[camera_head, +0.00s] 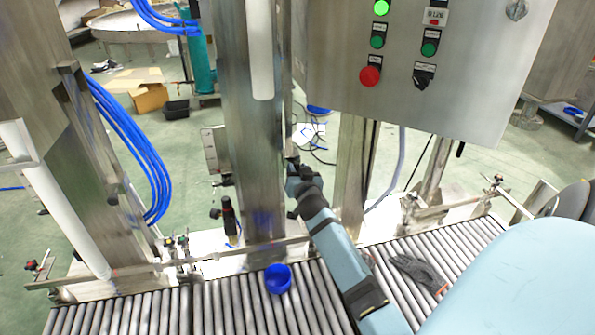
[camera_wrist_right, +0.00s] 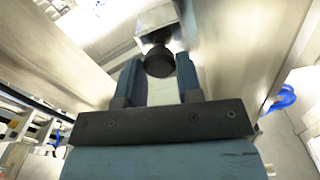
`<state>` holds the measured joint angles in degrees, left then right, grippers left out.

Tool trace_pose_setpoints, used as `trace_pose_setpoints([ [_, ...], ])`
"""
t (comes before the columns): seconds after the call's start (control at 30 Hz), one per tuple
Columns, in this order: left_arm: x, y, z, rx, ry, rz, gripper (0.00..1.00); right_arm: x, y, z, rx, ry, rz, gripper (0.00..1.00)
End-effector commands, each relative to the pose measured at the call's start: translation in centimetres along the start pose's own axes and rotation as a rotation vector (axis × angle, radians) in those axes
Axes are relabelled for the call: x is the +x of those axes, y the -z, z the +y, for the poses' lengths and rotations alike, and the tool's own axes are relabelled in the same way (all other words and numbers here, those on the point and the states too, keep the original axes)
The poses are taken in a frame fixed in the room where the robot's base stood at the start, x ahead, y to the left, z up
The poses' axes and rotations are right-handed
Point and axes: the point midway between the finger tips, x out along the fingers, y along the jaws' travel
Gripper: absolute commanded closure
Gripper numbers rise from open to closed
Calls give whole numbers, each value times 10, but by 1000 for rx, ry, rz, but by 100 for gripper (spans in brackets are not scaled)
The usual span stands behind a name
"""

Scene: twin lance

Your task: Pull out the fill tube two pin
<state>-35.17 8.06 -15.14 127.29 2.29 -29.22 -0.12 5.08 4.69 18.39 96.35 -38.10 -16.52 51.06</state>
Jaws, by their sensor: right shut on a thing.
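My right gripper (camera_head: 292,168) reaches up beside the tall steel column (camera_head: 250,130), level with its middle. In the right wrist view its two blue-grey fingers (camera_wrist_right: 158,78) are shut on a round black knob (camera_wrist_right: 158,62), the head of the pin. The knob sits between the fingertips, just under a metal block (camera_wrist_right: 158,22). The pin's shaft is hidden, so I cannot tell how deep it sits. In the head view the fingers hide the knob. A white fill tube (camera_head: 260,50) runs down the front of the column. My left gripper is not in view.
A control box (camera_head: 420,60) with buttons hangs at upper right. Below is a roller conveyor (camera_head: 230,305) carrying a blue cup (camera_head: 278,279) and a dark glove (camera_head: 418,270). Another column with blue hoses (camera_head: 135,150) and a white tube (camera_head: 65,220) stands at left.

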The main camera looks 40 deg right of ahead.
Motion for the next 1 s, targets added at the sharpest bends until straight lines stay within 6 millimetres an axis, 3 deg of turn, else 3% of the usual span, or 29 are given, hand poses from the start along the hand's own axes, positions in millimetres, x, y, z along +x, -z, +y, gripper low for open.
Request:
trace_pose_setpoints([
  [0.3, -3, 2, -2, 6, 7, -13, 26, -24, 1, 0, 2, -1, -2, 100],
  [0.53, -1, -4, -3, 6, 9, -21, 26, -24, -1, 0, -1, 0, -2, 100],
  [0.57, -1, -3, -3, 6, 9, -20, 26, -25, -1, 0, -1, 0, -2, 62],
  [0.67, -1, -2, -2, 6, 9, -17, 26, -24, -1, 0, 0, 0, -1, 41],
  [1.0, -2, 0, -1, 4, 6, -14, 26, -24, 0, 0, 0, 0, 0, 41],
])
